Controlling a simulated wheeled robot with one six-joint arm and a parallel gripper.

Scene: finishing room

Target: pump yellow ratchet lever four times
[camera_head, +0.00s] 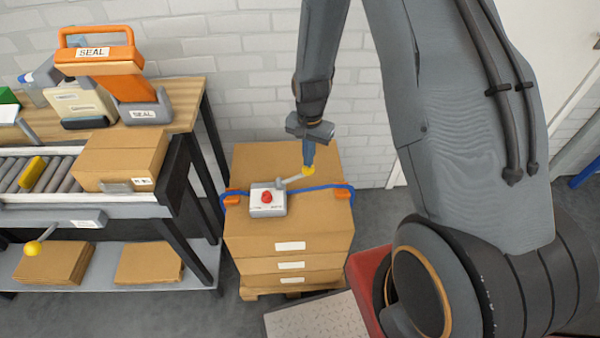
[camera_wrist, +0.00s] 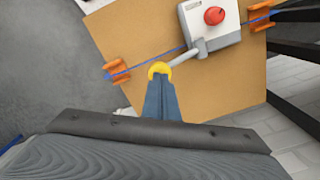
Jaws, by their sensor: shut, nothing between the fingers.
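The ratchet lever is a light grey arm with a yellow knob (camera_head: 308,170) at its end. It reaches right from a grey ratchet box (camera_head: 268,201) with a red button, on top of the stacked cartons (camera_head: 290,225). My gripper (camera_head: 308,162) points down with its fingers together at the yellow knob. In the wrist view, the fingertips of my gripper (camera_wrist: 160,78) overlap the yellow knob (camera_wrist: 159,68), and part of the knob is hidden behind them. The fingers look closed with nothing between them. I cannot tell whether they press on the knob.
A blue strap (camera_head: 322,187) crosses the top carton over orange corner guards (camera_head: 343,192). A workbench with a roller conveyor (camera_head: 30,172) and an orange sealer (camera_head: 105,60) stands at left. Another yellow knob (camera_head: 33,248) hangs below the conveyor. A white brick wall is behind.

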